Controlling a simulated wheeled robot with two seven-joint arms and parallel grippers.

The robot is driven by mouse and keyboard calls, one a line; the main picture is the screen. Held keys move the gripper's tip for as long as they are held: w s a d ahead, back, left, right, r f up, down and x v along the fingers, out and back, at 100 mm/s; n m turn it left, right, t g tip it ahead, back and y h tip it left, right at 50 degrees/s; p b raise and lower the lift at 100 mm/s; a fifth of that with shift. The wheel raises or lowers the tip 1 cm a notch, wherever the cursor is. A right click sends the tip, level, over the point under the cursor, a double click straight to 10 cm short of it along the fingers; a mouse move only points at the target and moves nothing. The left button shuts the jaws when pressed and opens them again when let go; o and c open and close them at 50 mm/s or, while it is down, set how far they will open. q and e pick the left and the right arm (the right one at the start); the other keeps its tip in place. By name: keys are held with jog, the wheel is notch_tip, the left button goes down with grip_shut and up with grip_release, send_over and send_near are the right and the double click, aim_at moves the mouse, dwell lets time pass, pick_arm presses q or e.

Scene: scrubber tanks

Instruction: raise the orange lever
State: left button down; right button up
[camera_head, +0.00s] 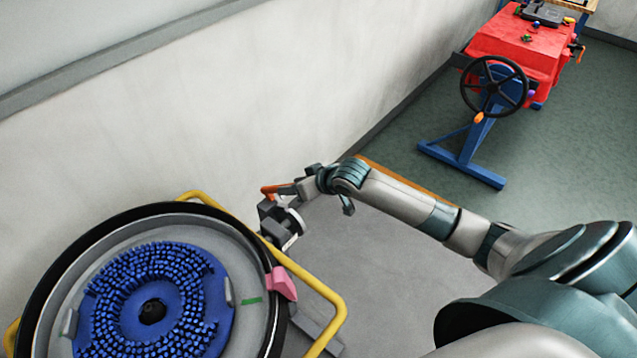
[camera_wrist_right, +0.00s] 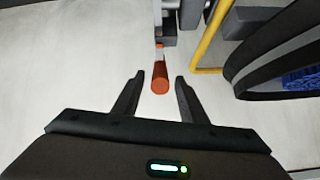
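The orange lever (camera_head: 268,190) is a short bar beside the scrubber tank, and its lower mount is a dark and grey fitting (camera_head: 276,222). In the right wrist view the rounded orange end of the lever (camera_wrist_right: 160,80) points toward my right gripper (camera_wrist_right: 159,79). The two dark fingers stand apart on either side of it, with a visible gap on both sides. In the head view my right gripper (camera_head: 287,189) reaches the lever from the right and partly covers it. My left gripper is in neither view.
The round tank (camera_head: 190,220) with a blue bristle brush (camera_head: 150,300) fills the lower left. Its yellow rail (camera_head: 325,293) runs close to the lever, with a pink part (camera_head: 282,284) inside it. A pale wall (camera_head: 150,130) lies behind. A red-covered stand with a black handwheel (camera_head: 494,87) is farther off.

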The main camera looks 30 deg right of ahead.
jog(key=b+v, duration=0.2)
jog(key=v, duration=1)
